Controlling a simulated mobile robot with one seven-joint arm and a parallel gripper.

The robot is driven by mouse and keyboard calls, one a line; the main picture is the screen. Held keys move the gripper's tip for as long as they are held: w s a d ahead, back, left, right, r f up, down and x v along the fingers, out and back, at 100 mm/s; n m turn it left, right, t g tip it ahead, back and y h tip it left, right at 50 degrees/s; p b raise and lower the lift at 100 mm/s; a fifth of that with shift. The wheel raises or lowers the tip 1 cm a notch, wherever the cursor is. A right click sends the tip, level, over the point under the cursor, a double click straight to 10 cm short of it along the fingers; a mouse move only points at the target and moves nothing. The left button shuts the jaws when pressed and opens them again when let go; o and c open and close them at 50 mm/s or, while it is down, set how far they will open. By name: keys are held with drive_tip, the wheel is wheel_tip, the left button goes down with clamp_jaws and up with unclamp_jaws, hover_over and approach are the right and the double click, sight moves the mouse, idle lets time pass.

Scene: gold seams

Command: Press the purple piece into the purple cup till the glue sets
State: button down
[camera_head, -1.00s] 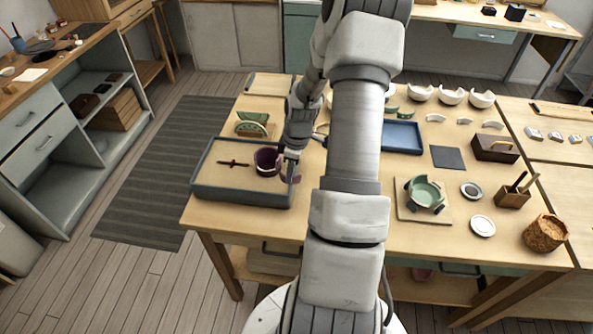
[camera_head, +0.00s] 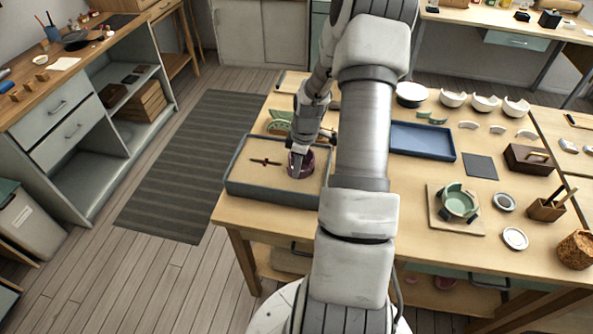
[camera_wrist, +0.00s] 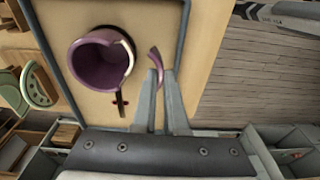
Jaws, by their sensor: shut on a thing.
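The purple cup (camera_wrist: 97,62) stands in the sand-coloured tray (camera_head: 272,191). In the wrist view its broken side, with a pale edge, faces my fingers. It also shows in the head view (camera_head: 308,167), partly covered by my gripper. My gripper (camera_wrist: 161,73) is shut on the purple piece (camera_wrist: 155,58), a thin curved shard standing out past the fingertips. In the wrist view the piece appears just right of the cup's broken edge, with a narrow strip of tray between them. In the head view I cannot make out the piece apart from the cup.
A dark cross-shaped thing (camera_head: 265,161) lies in the tray beside the cup. A green piece on a stand (camera_head: 281,121) is behind the tray. A blue tray (camera_head: 422,141) and a green bowl in a holder (camera_head: 459,202) are to the right.

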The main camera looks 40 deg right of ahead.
drive_tip(key=shift+w+d+f, duration=0.1)
drive_tip(key=shift+w+d, duration=1.3)
drive_tip(key=shift+d, duration=0.15)
drive_tip(key=shift+b, duration=0.6)
idle(1.2)
drive_tip(key=shift+f+b, duration=0.6)
drive_tip(key=shift+b, duration=0.15)
idle(3.9)
